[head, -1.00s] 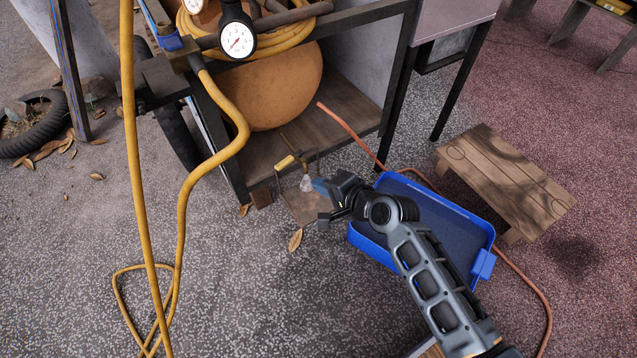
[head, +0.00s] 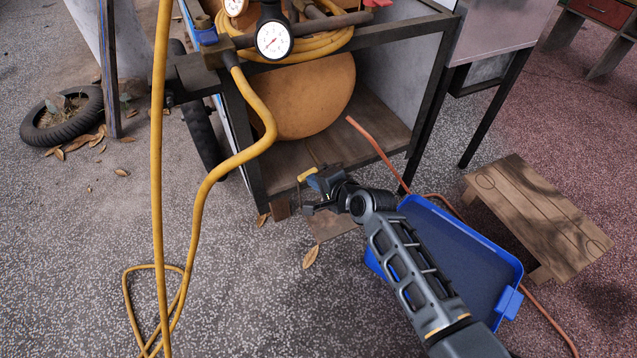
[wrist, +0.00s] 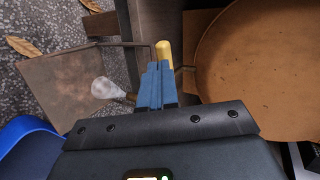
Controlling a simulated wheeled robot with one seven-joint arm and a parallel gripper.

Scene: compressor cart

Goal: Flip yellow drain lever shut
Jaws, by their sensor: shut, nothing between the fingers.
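The yellow drain lever (head: 306,174) is a short yellow handle at the lower front of the cart, under the round orange-brown tank (head: 312,100). In the wrist view the lever (wrist: 162,50) points away from me, just beyond my fingertips. My gripper (head: 318,183) is shut with nothing held. In the wrist view its blue fingers (wrist: 157,84) are together, with their tips at the lever's near end; I cannot tell whether they touch it. A whitish fitting (wrist: 104,88) shows left of the fingers. My gripper hides part of the lever and valve in the head view.
A blue tray (head: 455,255) lies on the ground to the right, by a low wooden stool (head: 535,215). A yellow hose (head: 190,230) hangs at the left. The cart's dark frame post (head: 240,140) stands left of the lever. A brownish plate (wrist: 75,85) lies below.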

